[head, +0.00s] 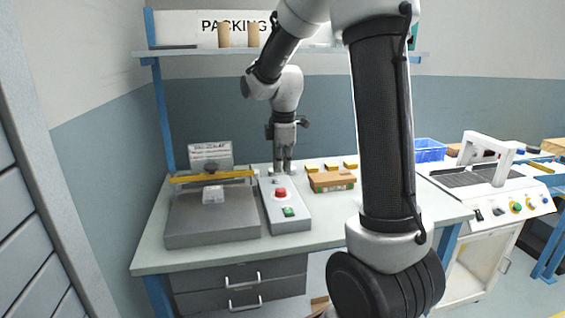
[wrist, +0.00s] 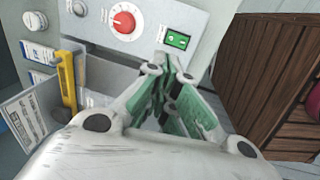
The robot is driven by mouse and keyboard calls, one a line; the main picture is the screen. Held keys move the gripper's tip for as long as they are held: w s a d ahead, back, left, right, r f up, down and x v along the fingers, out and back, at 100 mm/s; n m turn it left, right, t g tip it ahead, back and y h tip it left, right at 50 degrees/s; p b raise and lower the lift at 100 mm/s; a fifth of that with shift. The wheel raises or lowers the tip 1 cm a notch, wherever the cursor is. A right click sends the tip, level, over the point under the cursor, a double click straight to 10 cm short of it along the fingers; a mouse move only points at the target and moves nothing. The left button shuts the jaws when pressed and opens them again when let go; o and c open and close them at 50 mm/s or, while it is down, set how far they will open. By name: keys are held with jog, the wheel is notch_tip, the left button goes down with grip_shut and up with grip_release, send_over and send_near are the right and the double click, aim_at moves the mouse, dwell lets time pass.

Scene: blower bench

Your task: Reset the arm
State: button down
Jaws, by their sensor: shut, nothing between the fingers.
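My gripper (head: 283,168) points down over the back of the bench in the head view, behind the grey control box (head: 297,222). In the wrist view my gripper (wrist: 168,76) has its green-padded fingers together with nothing between them. The control box carries a red button (head: 280,193) and a green switch (head: 288,211). The wrist view shows a light panel with a red round control (wrist: 123,22) and a green rocker switch (wrist: 177,40), just beyond the fingertips. Whether the fingertips touch anything is unclear.
A grey flat machine (head: 212,226) with a yellow bar (head: 215,177) stands left of the control box. A brown block (head: 331,181) and small yellow pieces lie to the right. A shelf (head: 190,52) runs above the bench. A slatted brown wooden thing (wrist: 268,80) fills the wrist view's right side.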

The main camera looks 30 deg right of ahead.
jog(key=shift+r, duration=0.4)
jog(key=s+r+m+t, duration=0.1)
jog(key=s+r+m, duration=0.2)
jog(key=s+m, duration=0.4)
jog(key=s+a+r+m+t, duration=0.1)
jog(key=s+r+m, duration=0.3)
jog(key=s, duration=1.4)
jog(key=shift+s+a+r+m+t, duration=0.2)
jog(key=shift+s+a+m+t, duration=0.15)
jog(key=shift+m, duration=1.55)
jog(key=shift+w, duration=0.1)
